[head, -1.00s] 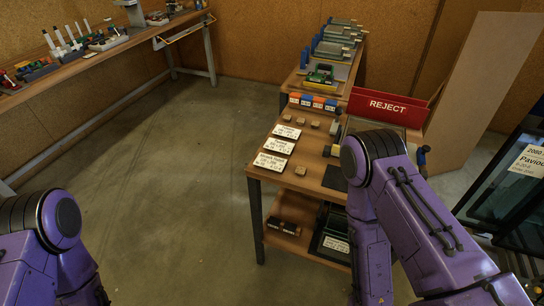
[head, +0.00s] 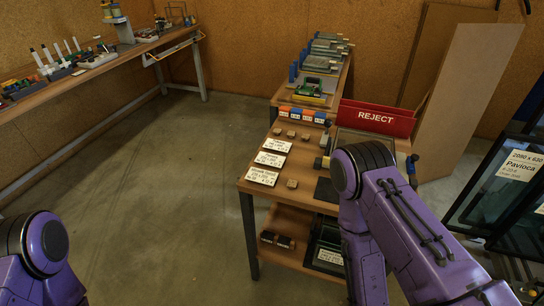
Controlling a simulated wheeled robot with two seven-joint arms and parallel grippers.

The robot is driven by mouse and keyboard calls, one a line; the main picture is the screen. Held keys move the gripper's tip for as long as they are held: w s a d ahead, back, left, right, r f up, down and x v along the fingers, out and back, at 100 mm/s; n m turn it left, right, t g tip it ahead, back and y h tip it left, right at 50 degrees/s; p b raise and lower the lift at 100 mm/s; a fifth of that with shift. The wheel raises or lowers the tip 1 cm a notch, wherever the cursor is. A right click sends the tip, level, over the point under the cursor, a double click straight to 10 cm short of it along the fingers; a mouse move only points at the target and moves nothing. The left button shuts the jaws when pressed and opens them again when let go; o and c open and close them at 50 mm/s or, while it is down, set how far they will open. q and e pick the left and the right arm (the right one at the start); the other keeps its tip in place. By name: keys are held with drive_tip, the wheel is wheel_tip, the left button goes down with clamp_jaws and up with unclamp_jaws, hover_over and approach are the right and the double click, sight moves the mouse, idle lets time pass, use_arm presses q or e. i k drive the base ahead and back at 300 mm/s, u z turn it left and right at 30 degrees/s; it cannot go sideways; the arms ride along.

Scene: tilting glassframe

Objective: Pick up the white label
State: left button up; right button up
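Several white labels with dark print are in the head view. Three lie in a column on the left part of the wooden table top: a far one (head: 277,145), a middle one (head: 270,159) and a near one (head: 262,176). Another white label (head: 525,165) is on a dark glass frame (head: 487,194) at the right, printed "2080 x 630 Pavioca". Which one the task means I cannot tell. My purple left arm is at the lower left and my purple right arm stands in front of the table. Both grippers are out of view.
The table (head: 262,190) holds small wooden blocks (head: 292,183). A red REJECT bin (head: 376,118) is at its back right. A brown panel (head: 468,100) leans behind. A workbench (head: 90,72) runs along the left wall. The floor (head: 150,190) between is clear.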

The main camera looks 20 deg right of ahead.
sight(273, 144)
drive_tip(key=u, duration=1.25)
drive_tip(key=k, duration=0.9)
drive_tip(key=z, duration=0.85)
drive_tip(key=i, duration=0.5)
drive_tip(key=u, duration=0.05)
